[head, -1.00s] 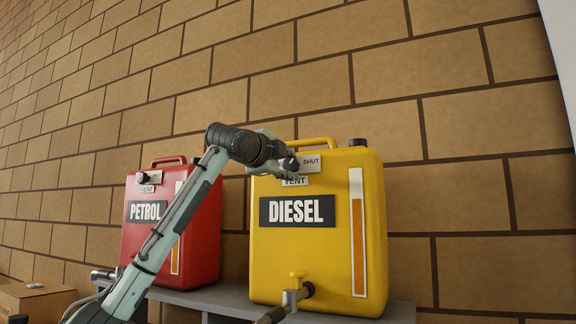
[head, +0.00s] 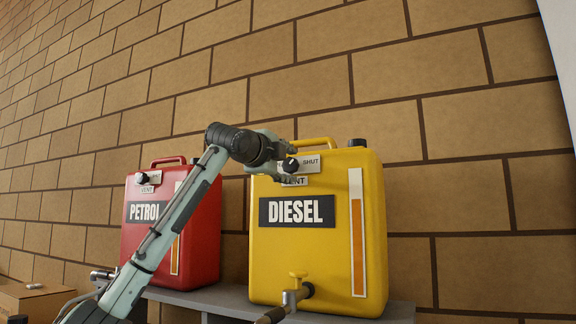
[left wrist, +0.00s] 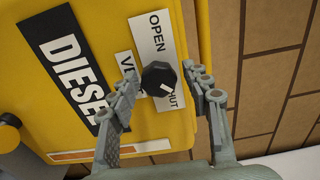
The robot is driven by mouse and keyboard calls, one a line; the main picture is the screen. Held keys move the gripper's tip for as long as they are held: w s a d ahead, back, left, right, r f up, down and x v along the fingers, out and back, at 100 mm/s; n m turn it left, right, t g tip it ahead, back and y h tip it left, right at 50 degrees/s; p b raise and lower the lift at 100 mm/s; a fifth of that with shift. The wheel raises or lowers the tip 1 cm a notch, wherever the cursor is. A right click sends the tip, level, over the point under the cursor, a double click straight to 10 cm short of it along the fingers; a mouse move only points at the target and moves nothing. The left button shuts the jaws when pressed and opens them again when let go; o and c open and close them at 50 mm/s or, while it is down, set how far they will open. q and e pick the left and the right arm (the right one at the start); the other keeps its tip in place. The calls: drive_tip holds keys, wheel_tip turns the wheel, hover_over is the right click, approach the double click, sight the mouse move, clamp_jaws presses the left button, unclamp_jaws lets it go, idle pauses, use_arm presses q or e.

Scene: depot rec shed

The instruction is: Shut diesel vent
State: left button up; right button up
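The yellow diesel can (head: 330,250) stands upright on a grey shelf. Its black vent knob (head: 291,165) sits on a white plate (head: 308,162) with SHUT readable at right in the head view. In the left wrist view, the knob (left wrist: 158,78) has OPEN above it and SHUT, partly covered, at its lower right. The knob's white mark shows on its lower right, towards SHUT. My left gripper (head: 283,168) is at the knob. In the left wrist view its fingers (left wrist: 163,84) are spread on either side, with a gap on the right. My right gripper is not in view.
A red petrol can (head: 204,240) with its own vent knob (head: 141,178) stands left of the diesel can, partly behind my left arm. A tap (head: 297,292) sticks out low on the diesel can. A brick wall (head: 480,130) is behind. A cardboard box (head: 30,300) is at lower left.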

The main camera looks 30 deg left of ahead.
use_arm(q)
drive_tip(key=shift+f, duration=0.1)
drive_tip(key=s, duration=1.2)
drive_tip(key=shift+d, duration=0.3)
